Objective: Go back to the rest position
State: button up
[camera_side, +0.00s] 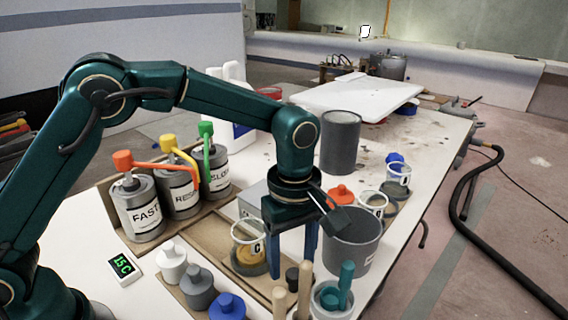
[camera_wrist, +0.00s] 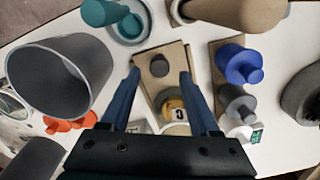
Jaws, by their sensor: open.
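My gripper (camera_side: 291,250) is open and points down above the near part of the table. In the wrist view its two blue fingers (camera_wrist: 160,85) are apart with nothing held between them. Below and beyond the fingers are a brown board (camera_wrist: 148,66) with a dark round knob and a clear cup marked C (camera_wrist: 176,113) with amber contents. The cup C also shows in the side view (camera_side: 248,240), just left of the fingers. No rest position is marked in either view.
A grey bucket (camera_side: 352,240) stands close right of my gripper. Pump cans labelled FAST (camera_side: 140,212) and others stand left. Grey and blue knobbed pieces (camera_side: 198,290), wooden handles (camera_side: 281,302) and a teal tool in a cup (camera_side: 332,296) stand in front. A tall grey can (camera_side: 340,143) stands behind.

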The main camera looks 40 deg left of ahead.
jog(key=shift+r, duration=0.7)
jog(key=shift+w+a+r, duration=0.15)
jog(key=s+a+r+m+t, duration=0.1)
jog(key=s+a+r+t, duration=0.1)
jog(key=a+r, duration=0.3)
jog(key=s+a+r+t, duration=0.2)
jog(key=s+a+r, duration=0.1)
jog(key=r, duration=0.4)
jog(key=s+a+f+m, duration=0.1)
jog(key=s+f+m, duration=0.1)
jog(key=s+m, duration=0.3)
jog(key=s+a+f+m+t, duration=0.1)
jog(key=s+a+f+m, duration=0.1)
jog(key=s+m, duration=0.3)
jog(key=m, duration=0.2)
jog(key=shift+a+m+t, duration=0.3)
